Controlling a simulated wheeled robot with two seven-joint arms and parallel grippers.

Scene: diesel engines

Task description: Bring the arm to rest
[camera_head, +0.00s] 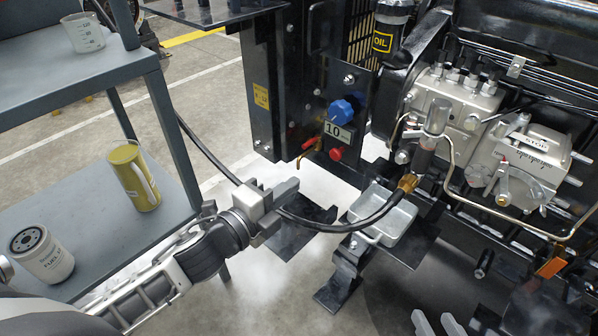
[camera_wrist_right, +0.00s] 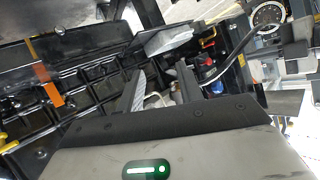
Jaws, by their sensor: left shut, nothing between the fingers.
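My left gripper (camera_head: 278,202) is in the middle of the head view, between the grey cart and the engine. Its fingers are shut and hold nothing. A black hose (camera_head: 330,227) runs close by it, from the cart side to a brass fitting (camera_head: 408,182) on the engine. I cannot tell whether the hose touches the gripper. My right gripper (camera_head: 437,320) shows only its fingertips at the bottom edge of the head view. In the right wrist view its two fingers (camera_wrist_right: 160,78) stand apart with a gap between them, in front of the engine.
The grey cart (camera_head: 75,215) at left carries a yellow-green jug (camera_head: 133,176), a white fuel filter (camera_head: 42,256) and a clear beaker (camera_head: 84,34). A metal tray (camera_head: 384,214) sits below the engine's injection pump (camera_head: 460,105). A blue knob (camera_head: 340,112) and red knob (camera_head: 336,153) face the left arm.

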